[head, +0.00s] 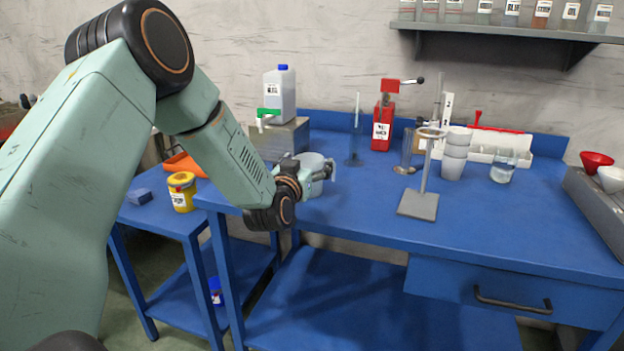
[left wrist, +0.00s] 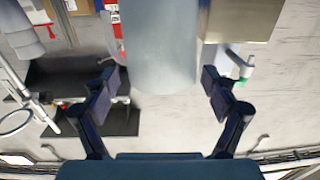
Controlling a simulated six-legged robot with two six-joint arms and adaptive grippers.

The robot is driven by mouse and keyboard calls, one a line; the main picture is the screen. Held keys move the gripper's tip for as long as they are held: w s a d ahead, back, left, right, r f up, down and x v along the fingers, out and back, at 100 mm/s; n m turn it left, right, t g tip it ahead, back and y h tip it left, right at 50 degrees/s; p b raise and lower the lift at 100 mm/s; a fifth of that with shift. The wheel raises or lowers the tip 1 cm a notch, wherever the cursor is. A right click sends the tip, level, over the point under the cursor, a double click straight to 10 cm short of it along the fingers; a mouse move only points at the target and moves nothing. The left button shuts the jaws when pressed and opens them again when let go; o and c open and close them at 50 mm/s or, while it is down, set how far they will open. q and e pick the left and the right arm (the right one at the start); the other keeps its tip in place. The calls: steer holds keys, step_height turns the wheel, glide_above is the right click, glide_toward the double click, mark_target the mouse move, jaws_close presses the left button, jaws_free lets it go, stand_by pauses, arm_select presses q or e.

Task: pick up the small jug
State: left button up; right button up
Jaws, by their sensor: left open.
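The small jug looks like the pale grey round vessel (head: 311,160) on the blue bench, partly hidden behind my left gripper in the head view. In the left wrist view a smooth grey-blue rounded body (left wrist: 162,45) fills the upper middle, between the fingers. My left gripper (head: 326,173) is open at the vessel's near side. In the left wrist view its fingers (left wrist: 163,85) stand apart on either side of the body, with a visible gap on each side. I cannot make out a handle or spout. My right gripper is not in view.
A white container with a blue cap (head: 280,92) and green tap stands on a grey box (head: 292,138) behind the vessel. A ring stand (head: 419,204), stacked white cups (head: 455,155) and a glass beaker (head: 502,168) stand to the right. The bench front (head: 350,222) is clear.

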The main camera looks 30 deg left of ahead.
arm_select(q)
steer(key=shift+d+r, duration=0.1)
steer(key=c, duration=1.2)
steer(key=shift+c, duration=0.2)
